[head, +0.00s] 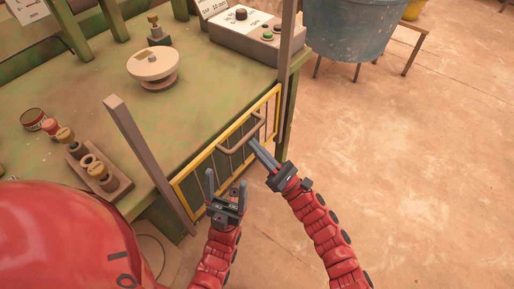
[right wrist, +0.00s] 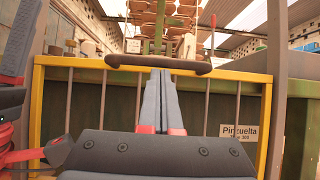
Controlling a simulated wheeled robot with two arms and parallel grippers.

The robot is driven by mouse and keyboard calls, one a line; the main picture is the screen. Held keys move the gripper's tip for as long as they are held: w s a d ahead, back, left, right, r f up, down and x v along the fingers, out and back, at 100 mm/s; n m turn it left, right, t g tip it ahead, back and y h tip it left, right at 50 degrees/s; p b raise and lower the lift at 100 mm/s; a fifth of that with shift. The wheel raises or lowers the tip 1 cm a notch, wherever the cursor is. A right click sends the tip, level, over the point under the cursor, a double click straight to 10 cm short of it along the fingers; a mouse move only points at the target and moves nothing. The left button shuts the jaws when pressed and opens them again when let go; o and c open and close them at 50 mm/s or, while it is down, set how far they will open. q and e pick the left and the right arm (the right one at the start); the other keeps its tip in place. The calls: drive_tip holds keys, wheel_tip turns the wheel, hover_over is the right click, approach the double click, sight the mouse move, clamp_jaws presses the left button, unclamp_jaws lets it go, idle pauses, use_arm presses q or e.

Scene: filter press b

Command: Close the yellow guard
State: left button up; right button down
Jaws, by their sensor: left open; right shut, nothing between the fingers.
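The yellow guard (head: 215,162) is a barred frame along the front edge of the green bench, between two grey posts. It also shows in the right wrist view (right wrist: 52,62). A brown handle (head: 241,141) runs along its upper part, and also shows in the right wrist view (right wrist: 118,61). My right gripper (head: 252,141) is shut and empty, its fingertips close to the handle; in the wrist view they overlap its underside. I cannot tell whether they touch. My left gripper (head: 225,182) is open and empty, pointing up in front of the guard's lower left part.
The green bench (head: 95,120) carries a round pale piece (head: 153,65), a rack of stamps (head: 98,172), a tin (head: 33,119) and a control box (head: 245,35). A blue tub (head: 350,28) stands at the upper right. The floor at right is clear.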

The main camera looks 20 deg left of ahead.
wheel_tip(320, 180, up, 25)
idle(0.4)
drive_tip(key=shift+d, duration=0.1)
drive_tip(key=shift+f, duration=0.1)
